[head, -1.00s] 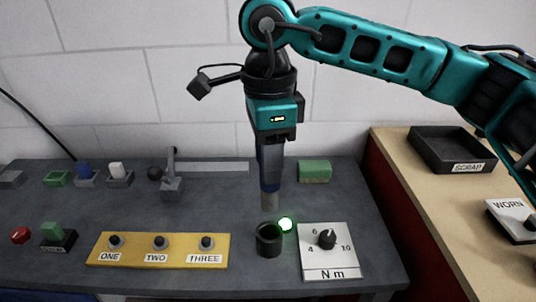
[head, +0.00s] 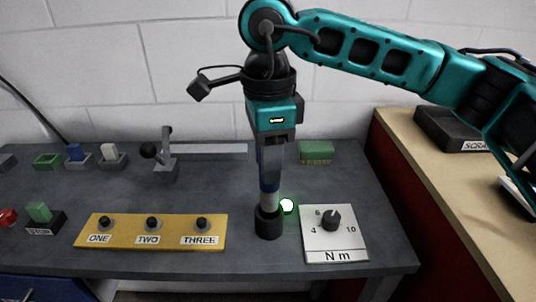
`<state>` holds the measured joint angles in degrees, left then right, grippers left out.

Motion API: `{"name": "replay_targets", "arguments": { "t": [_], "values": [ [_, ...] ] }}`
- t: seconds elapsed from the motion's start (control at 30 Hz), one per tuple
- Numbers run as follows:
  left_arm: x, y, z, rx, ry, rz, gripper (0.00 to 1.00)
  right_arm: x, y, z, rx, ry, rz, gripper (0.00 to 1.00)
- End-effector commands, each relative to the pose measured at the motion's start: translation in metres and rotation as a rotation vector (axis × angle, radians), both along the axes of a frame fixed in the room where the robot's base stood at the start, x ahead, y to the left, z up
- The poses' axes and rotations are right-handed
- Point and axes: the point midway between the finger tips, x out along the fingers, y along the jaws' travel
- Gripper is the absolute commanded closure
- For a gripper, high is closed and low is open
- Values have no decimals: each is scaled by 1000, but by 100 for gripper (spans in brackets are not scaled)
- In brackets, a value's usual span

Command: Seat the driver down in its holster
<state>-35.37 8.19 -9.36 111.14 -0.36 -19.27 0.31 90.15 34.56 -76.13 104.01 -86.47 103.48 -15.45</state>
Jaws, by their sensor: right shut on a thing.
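My right gripper (head: 273,137) points straight down and is shut on the driver (head: 270,170), a dark blue upright tool with a grey lower end. The holster (head: 268,224) is a short black cylinder on the grey bench. The driver's lower end stands at the holster's mouth and appears to be inside it; the tip is hidden by the rim. The driver looks upright. My left gripper does not show.
A lit green-white lamp (head: 287,205) is close behind the holster. A white N m dial panel (head: 334,237) is to its right. A yellow panel (head: 150,231) with three knobs is to its left. A green block (head: 316,152) lies behind.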

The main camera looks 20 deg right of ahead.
Motion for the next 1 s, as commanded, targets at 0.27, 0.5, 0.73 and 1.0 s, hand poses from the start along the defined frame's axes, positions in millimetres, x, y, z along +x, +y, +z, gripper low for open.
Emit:
{"name": "replay_targets", "arguments": {
  "t": [0.27,0.5,0.73,1.0],
  "values": [
    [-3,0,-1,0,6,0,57,0,0,1,1,-1,0,100],
    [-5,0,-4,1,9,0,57,0,0,0,1,-1,0,100],
    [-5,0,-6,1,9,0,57,0,0,1,1,-1,0,100],
    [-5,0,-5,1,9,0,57,0,0,1,1,-1,0,100]
  ]
}}
